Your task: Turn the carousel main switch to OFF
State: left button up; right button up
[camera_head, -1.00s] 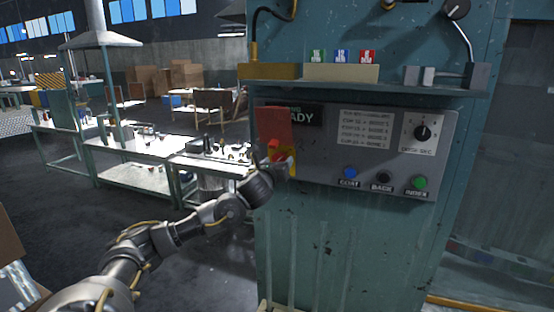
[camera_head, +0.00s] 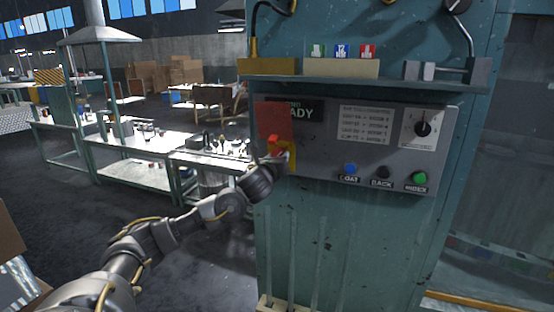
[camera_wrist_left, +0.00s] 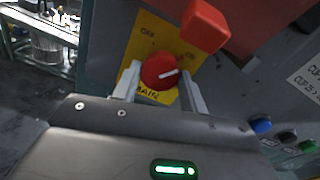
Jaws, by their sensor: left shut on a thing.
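The carousel main switch is a round red knob (camera_wrist_left: 160,70) with a white pointer line, on a yellow plate (camera_wrist_left: 146,44) marked OFF, ON and MAIN. The line points right and slightly up, nearer the ON side than OFF at upper left. My left gripper (camera_wrist_left: 161,80) has one finger on each side of the knob and is shut on it. In the head view my left gripper (camera_head: 277,156) reaches the panel's left end and hides most of the knob. A red flap (camera_head: 273,120) stands above the switch, with a red block (camera_wrist_left: 204,25) close by the knob. My right gripper is out of view.
The grey panel (camera_head: 320,165) also carries blue, black and green buttons (camera_head: 419,179) and a black rotary dial (camera_head: 423,129) to the right. A shelf (camera_head: 395,83) juts out above the panel. Open floor and benches (camera_head: 135,165) lie to the left.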

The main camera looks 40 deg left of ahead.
pick_arm(q)
jog(key=shift+r+n+h+p, duration=0.1)
jog(key=shift+n+h+p, duration=0.5)
jog(key=shift+n, duration=3.5)
jog(key=shift+n+h+p, duration=0.1)
jog(key=shift+n+p, duration=0.95)
jog(key=shift+n, duration=3.05)
jog(key=o, duration=1)
jog(key=shift+a, duration=0.1)
jog(key=shift+c, duration=0.2)
